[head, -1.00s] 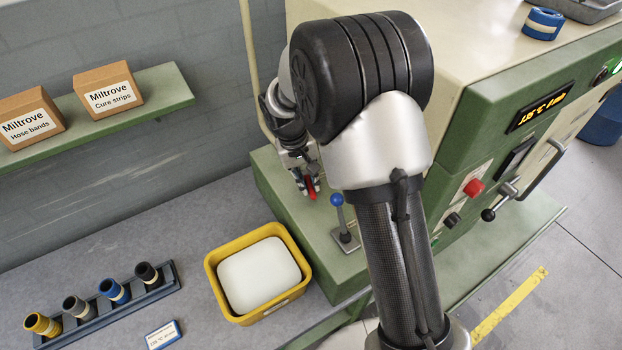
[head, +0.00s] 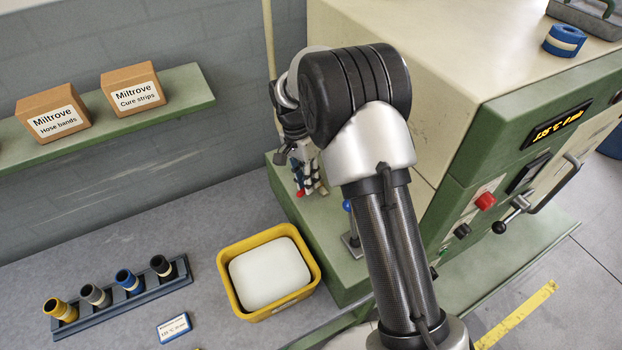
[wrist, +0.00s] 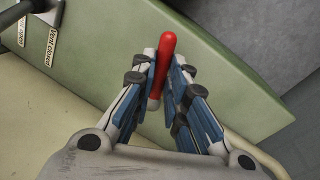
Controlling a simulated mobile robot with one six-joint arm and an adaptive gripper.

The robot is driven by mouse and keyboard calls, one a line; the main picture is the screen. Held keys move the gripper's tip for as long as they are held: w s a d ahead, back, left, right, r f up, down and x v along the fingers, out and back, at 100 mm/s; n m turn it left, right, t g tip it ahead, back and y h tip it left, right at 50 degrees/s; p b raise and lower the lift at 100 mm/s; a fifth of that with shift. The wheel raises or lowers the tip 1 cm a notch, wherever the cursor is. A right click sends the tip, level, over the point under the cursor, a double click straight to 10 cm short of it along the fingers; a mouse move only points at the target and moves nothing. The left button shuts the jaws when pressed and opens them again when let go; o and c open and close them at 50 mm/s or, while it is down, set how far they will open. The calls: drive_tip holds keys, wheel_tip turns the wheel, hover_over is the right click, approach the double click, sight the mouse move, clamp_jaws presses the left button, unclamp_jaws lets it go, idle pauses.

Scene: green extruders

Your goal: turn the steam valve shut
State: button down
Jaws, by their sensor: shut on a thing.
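The red valve handle (wrist: 167,52) sits between my gripper's (wrist: 164,72) blue-padded fingers in the wrist view, with its rounded end sticking out past the fingertips. My gripper is shut on it. In the head view, my gripper (head: 309,182) is low over the green ledge of the machine, and a small red part of the handle (head: 299,193) shows at its left. The valve's body and stem are hidden behind my fingers and arm.
A blue-knobbed lever (head: 347,205) stands right of my gripper, partly behind my arm; vent labels (wrist: 50,48) show in the wrist view. A yellow bin (head: 315,287) with a white block is in front. A shelf (head: 190,100) with boxes hangs at left.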

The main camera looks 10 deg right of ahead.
drive_tip(key=shift+w+a+m+y+p, duration=0.15)
drive_tip(key=shift+w+m+y+p, duration=0.15)
drive_tip(key=shift+m, duration=0.7)
drive_tip(key=shift+w+a+m+y+p, duration=0.15)
drive_tip(key=shift+w+m, duration=0.25)
drive_tip(key=shift+m, duration=0.6)
drive_tip(key=c, duration=1.6)
unclamp_jaws()
drive_tip(key=r, duration=0.4)
drive_tip(key=w+r, duration=0.1)
drive_tip(key=r, duration=0.3)
drive_tip(key=w+r, duration=0.1)
drive_tip(key=r, duration=0.2)
drive_tip(key=shift+w+a+r, duration=0.1)
drive_tip(key=shift+a+r, duration=0.2)
drive_tip(key=shift+r, duration=0.1)
